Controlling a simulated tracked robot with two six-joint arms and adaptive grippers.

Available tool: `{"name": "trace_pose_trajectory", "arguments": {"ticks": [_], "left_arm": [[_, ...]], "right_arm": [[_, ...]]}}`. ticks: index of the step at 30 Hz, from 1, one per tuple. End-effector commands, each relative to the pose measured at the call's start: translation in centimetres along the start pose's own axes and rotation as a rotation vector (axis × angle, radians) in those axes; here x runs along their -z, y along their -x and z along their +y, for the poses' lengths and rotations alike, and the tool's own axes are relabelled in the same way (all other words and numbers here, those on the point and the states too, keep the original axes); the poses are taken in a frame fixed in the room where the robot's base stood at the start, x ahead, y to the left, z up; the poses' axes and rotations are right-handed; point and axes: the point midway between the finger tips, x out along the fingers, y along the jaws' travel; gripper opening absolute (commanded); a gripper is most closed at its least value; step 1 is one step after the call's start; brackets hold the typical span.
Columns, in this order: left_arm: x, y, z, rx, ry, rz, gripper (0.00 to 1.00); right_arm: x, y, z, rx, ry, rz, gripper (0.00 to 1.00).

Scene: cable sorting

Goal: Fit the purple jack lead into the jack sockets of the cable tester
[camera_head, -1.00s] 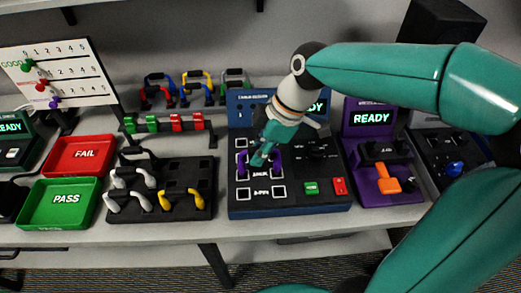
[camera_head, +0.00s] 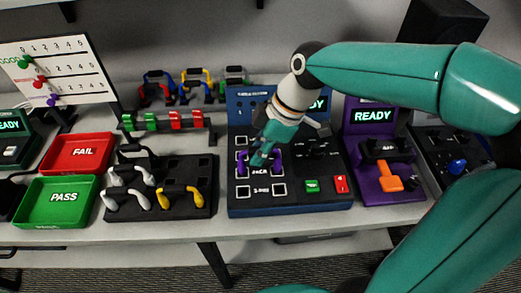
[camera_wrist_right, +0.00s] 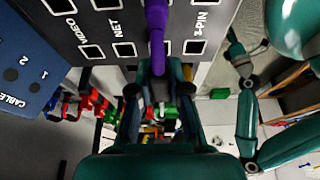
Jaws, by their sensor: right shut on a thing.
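The cable tester (camera_head: 290,207) is a dark blue sloped console with rows of white-framed sockets on its left half and a lit READY screen, partly hidden. The purple jack lead (camera_head: 242,163) lies across the jack row, with one purple end on each side of my right gripper (camera_head: 259,158). My right gripper is shut on the lead's middle. In the right wrist view the purple lead (camera_wrist_right: 157,30) runs up from between the fingers, close over the panel. Whether the plugs are seated in the sockets is hidden. My left gripper is not in view.
A black holder (camera_head: 190,212) with white and yellow leads stands left of the tester, beside the green PASS tray (camera_head: 28,212) and red FAIL tray (camera_head: 107,148). A purple tester (camera_head: 375,198) with an orange lead (camera_head: 390,184) stands close on the right. Coloured leads hang behind.

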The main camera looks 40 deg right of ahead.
Motion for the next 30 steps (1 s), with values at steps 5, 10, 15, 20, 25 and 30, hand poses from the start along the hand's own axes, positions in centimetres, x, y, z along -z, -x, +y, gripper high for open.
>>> {"name": "trace_pose_trajectory", "arguments": {"ticks": [5,10,15,20,25,30], "left_arm": [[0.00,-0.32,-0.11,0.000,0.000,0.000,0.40],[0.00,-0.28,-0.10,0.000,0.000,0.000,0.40],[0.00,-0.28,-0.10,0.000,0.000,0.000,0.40],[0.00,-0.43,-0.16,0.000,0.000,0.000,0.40],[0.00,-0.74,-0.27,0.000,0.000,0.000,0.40],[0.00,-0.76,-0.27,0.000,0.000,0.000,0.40]], "right_arm": [[-0.08,-0.23,0.01,-0.001,0.000,0.000,0.00],[-0.06,-0.19,0.01,-0.001,0.000,0.000,0.00],[-0.06,-0.20,0.01,-0.001,0.000,0.000,0.00],[-0.10,-0.32,0.01,-0.001,0.001,0.000,0.00],[-0.17,-0.52,0.01,0.000,0.001,0.000,0.00],[-0.15,-0.50,0.01,0.000,0.001,0.000,0.00]]}}
